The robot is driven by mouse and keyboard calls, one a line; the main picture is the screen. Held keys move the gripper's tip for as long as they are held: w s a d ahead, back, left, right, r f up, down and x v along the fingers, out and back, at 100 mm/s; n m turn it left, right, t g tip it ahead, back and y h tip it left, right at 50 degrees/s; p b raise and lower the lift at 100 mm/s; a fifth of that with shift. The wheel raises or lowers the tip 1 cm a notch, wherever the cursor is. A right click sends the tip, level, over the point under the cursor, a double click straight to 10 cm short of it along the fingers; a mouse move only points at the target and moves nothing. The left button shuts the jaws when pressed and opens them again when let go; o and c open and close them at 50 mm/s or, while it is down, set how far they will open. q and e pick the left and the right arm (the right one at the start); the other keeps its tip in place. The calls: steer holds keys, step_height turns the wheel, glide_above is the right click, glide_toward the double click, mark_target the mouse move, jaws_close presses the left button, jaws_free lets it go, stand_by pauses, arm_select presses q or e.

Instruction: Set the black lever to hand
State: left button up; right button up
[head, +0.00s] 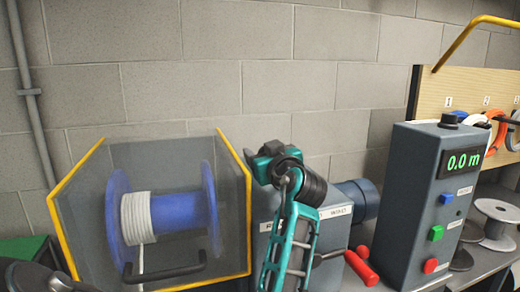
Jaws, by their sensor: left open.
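A grey gearbox-like housing (336,238) stands at the middle, with two small white labels whose words I cannot read surely. A red-gripped lever (360,268) sticks out at its right, its grey rod running behind my arm. I cannot make out a black lever on the housing; my arm covers much of its front. My left gripper (268,165) is in front of the housing's top, at the end of a teal and black arm. It is open and I see nothing held in it. Its fingertips are hard to make out. My right gripper is not in view.
A blue reel (185,212) with white cable sits left behind a yellow-edged guard (65,180) with a black bar handle (165,270). A dark control box (412,200) with a black top knob (448,119) and a 0.0 m display stands right.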

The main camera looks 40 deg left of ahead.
arm_select(q)
steer(key=shift+w+a, duration=0.1)
steer(key=shift+a, duration=0.1)
stand_by(0.3)
jaws_close()
stand_by(0.4)
